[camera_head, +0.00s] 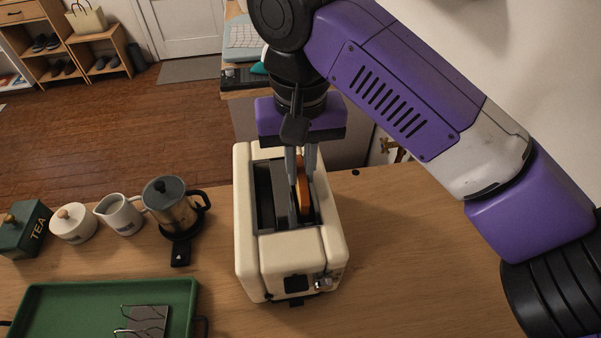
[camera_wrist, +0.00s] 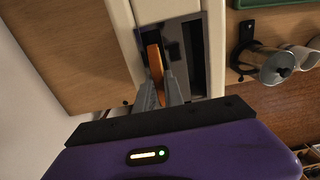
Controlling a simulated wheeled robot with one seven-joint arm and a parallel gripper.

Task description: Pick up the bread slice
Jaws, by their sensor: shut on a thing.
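The bread slice (camera_head: 304,186) is an orange-brown slab standing on edge in the right slot of a cream toaster (camera_head: 246,262). My gripper (camera_head: 301,190) points down into that slot from above, with its fingers shut on the slice. In the wrist view the slice (camera_wrist: 153,58) shows between the two grey fingertips (camera_wrist: 158,82), inside the dark slot of the toaster (camera_wrist: 124,30). The slice's lower part is hidden in the slot. The toaster's other slot looks empty.
A kettle-like pot (camera_head: 167,207), a white jug (camera_head: 119,215), a lidded bowl (camera_head: 73,223) and a green tea tin (camera_head: 24,228) stand left of the toaster. A green tray (camera_head: 60,305) with a wire rack (camera_head: 146,320) lies front left. The counter right of the toaster is clear.

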